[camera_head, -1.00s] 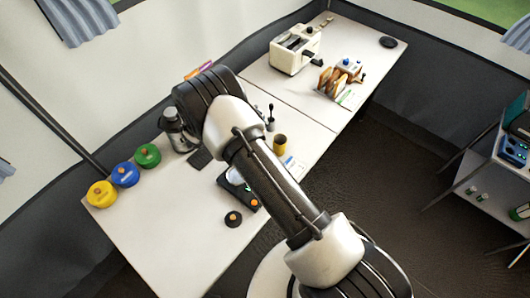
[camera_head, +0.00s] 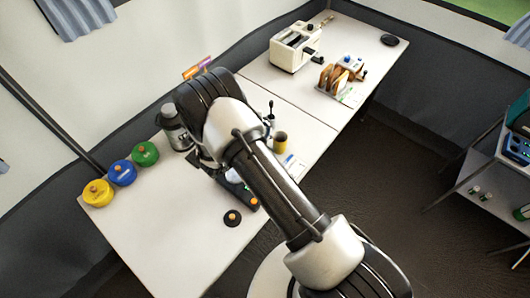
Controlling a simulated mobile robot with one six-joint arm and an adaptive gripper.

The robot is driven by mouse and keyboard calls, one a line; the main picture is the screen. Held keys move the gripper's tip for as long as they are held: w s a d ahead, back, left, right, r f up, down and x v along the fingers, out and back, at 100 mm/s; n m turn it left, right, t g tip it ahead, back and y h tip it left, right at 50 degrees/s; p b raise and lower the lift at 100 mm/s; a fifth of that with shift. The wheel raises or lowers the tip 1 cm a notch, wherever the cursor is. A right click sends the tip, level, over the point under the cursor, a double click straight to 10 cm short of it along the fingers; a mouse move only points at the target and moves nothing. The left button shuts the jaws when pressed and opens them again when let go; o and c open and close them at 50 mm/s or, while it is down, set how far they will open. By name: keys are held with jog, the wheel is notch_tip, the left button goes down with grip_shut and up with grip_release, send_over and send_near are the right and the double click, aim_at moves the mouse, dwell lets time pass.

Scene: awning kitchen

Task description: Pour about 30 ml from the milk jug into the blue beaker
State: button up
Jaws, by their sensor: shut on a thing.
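My arm crosses the middle of the view, and its end hangs over the near worktop. My gripper (camera_head: 207,160) is a small dark shape low beside the wrist, partly covered by the arm. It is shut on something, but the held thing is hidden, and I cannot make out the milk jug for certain. A pale, whitish vessel (camera_head: 235,175) stands at a dark flat device on the worktop, right of the gripper and partly covered by the forearm. I cannot tell whether it is the blue beaker.
A silver flask-like container (camera_head: 173,127) stands behind the gripper. A mustard cup (camera_head: 280,142) is right of the arm.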

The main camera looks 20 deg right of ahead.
jog(key=shift+f+m+t+b, duration=0.2)
jog(key=shift+m+t+b, duration=0.15)
jog(key=shift+m, duration=0.25)
jog(key=shift+f, duration=0.15)
jog(key=shift+a+r+m+t, duration=0.1)
jog(key=shift+r+m+t, duration=0.4)
jog(key=shift+m, duration=0.4)
dwell(1.0)
jog(key=shift+f, duration=0.2)
jog(key=shift+w+f+m+t+b, duration=0.25)
jog(key=shift+w+m+t+b, duration=0.3)
jog(key=shift+b, duration=0.7)
dwell(0.3)
